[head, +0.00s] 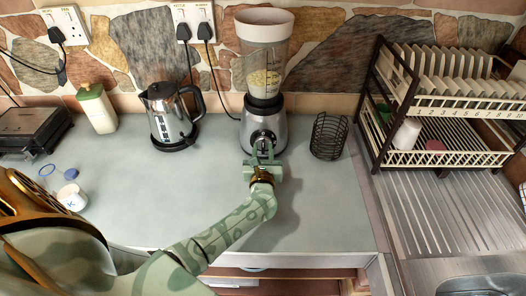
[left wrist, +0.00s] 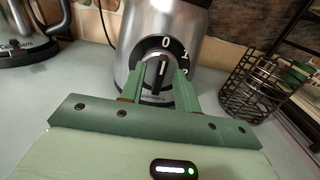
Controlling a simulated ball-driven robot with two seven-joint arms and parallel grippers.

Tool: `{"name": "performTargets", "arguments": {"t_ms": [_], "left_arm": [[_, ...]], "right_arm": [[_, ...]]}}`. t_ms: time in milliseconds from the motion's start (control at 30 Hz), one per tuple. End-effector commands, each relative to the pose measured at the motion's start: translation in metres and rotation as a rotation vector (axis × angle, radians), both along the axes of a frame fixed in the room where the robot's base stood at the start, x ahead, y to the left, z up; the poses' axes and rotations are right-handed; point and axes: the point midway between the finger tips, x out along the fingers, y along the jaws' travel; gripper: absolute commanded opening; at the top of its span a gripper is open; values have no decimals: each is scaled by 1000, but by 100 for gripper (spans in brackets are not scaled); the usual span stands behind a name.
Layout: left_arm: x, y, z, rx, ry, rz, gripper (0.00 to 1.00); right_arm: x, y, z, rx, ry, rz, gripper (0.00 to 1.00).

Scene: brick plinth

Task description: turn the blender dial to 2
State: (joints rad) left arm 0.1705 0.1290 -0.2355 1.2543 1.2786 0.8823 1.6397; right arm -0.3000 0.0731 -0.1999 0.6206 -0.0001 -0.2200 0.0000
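The blender (head: 264,120) stands at the back of the counter, with a clear jug holding pale pieces. Its black dial (left wrist: 159,76) is on the front of the silver base, with white numbers on a dark ring. The dial's white mark points up, roughly at the 0; a 1 and a partly hidden 2 are to its right. My left gripper (head: 263,156) is at the dial; in the left wrist view its green fingers (left wrist: 161,82) are spread on either side of the knob, with gaps showing. Whether a fingertip touches it I cannot tell. My right gripper is not in view.
A steel kettle (head: 172,116) stands left of the blender, and a black wire basket (head: 328,137) stands close on its right. A dish rack (head: 440,159) is farther right by the sink. A bottle (head: 97,109) and a white cup (head: 72,197) are left. The front counter is mostly clear.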

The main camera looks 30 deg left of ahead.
Motion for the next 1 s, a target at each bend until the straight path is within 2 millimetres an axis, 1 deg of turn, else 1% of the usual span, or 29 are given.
{"name": "performTargets", "arguments": {"t_ms": [33,67,100,167,200,467,667,867,1000], "left_arm": [[0,0,0,0,0,0,32],[0,0,0,0,0,0,29],[0,0,0,0,0,0,18],[0,0,0,0,0,0,1],[0,0,0,0,0,0,0],[0,0,0,9,5,0,0],[0,-1,0,61,38,0,0],[0,-2,0,177,110,0,0],[0,-2,0,285,177,0,0]], "right_arm": [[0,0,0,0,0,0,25],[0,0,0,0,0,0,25],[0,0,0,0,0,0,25],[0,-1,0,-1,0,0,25],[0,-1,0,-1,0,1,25],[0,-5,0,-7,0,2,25],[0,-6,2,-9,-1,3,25],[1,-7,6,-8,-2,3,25],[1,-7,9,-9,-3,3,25]]}}
